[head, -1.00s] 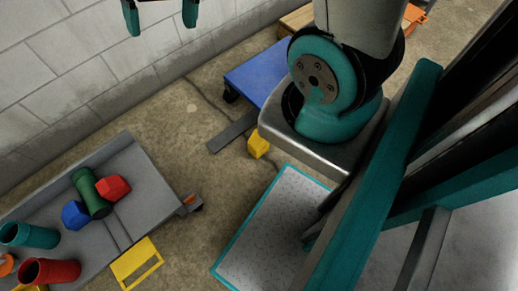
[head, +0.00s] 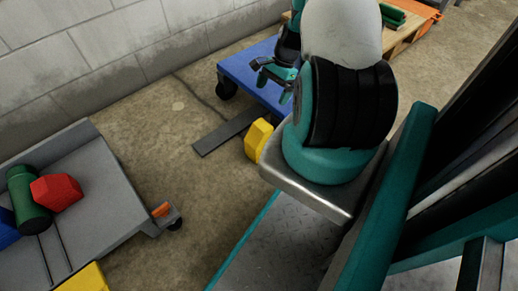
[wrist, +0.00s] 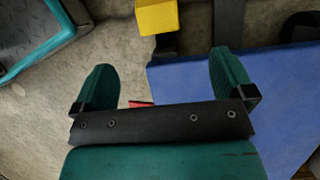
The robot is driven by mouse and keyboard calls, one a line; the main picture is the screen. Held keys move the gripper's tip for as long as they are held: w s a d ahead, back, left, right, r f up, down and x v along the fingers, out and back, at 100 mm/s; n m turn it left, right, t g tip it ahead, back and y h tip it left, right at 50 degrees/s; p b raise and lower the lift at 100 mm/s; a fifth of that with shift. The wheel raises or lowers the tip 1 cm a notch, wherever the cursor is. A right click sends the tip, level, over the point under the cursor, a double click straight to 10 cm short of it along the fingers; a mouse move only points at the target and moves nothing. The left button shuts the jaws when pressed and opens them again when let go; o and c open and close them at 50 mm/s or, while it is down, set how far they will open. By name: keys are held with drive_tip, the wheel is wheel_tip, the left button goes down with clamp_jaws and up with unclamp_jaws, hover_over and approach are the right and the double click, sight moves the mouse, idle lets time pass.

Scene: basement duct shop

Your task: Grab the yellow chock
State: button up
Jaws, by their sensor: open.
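The yellow chock (head: 257,139) is a small faceted block on the concrete floor, beside the grey bar at the blue platform; my arm's base partly hides it in the head view. In the wrist view the chock (wrist: 157,17) is at the top edge, partly cut off, beyond my fingertips and between their lines. My gripper (head: 271,84) is over the blue platform in the head view, partly hidden by my arm. In the wrist view my gripper (wrist: 163,72) has its two teal fingers wide apart with nothing between them.
The blue wheeled platform (head: 247,68) and its dark grey bar (head: 225,134) are close to the chock. A grey cart (head: 100,190) at left holds a red block (head: 56,191) and green cylinder (head: 27,200). Bare floor lies between. A block wall runs behind.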

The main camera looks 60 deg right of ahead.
sight(261, 126)
drive_tip(key=b+x, duration=0.6)
drive_tip(key=x, duration=0.5)
drive_tip(key=shift+a+f+b, duration=0.1)
drive_tip(key=shift+f+b, duration=0.2)
drive_tip(key=b+x, duration=0.4)
drive_tip(key=shift+s+f, duration=0.25)
drive_tip(key=shift+s, duration=0.1)
drive_tip(key=shift+a+f+b, duration=0.3)
drive_tip(key=shift+f+b, duration=0.05)
drive_tip(key=shift+b, duration=0.1)
drive_tip(key=shift+r, duration=0.1)
drive_tip(key=c, duration=1.5)
drive_tip(key=shift+o, duration=0.2)
